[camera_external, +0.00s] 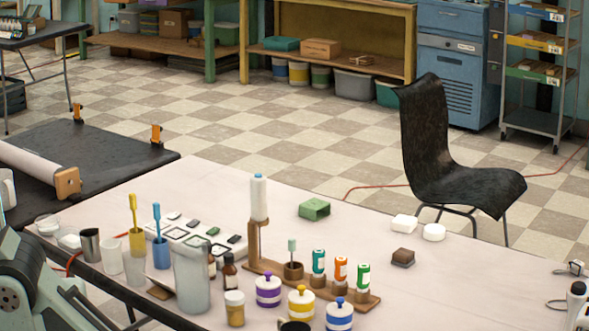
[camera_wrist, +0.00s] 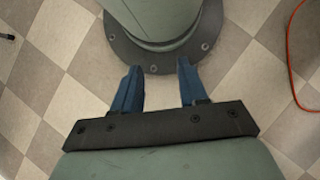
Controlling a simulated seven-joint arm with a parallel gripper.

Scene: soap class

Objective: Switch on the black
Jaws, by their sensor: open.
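The word "black" could fit more than one thing here. A white panel (camera_external: 180,236) with several small dark and green-grey rocker-like pieces lies on the table behind the cups. One of its pieces, at the right end, is black (camera_external: 235,239). Whether any piece is on or off is too small to tell. A dark brown block (camera_external: 403,257) sits farther right on the table. My gripper (camera_wrist: 160,88) shows in the wrist view with its two blue fingers apart and nothing between them. It hangs over the checkered floor by my own base, away from the table objects. The external view does not show it.
The pale table (camera_external: 360,225) has free room at its middle and right. A white bottle (camera_external: 259,197) stands on a wooden stand, with several small bottles and striped jars in front. A frosted tumbler (camera_external: 192,277) stands before the panel. A black chair (camera_external: 445,160) is behind the table.

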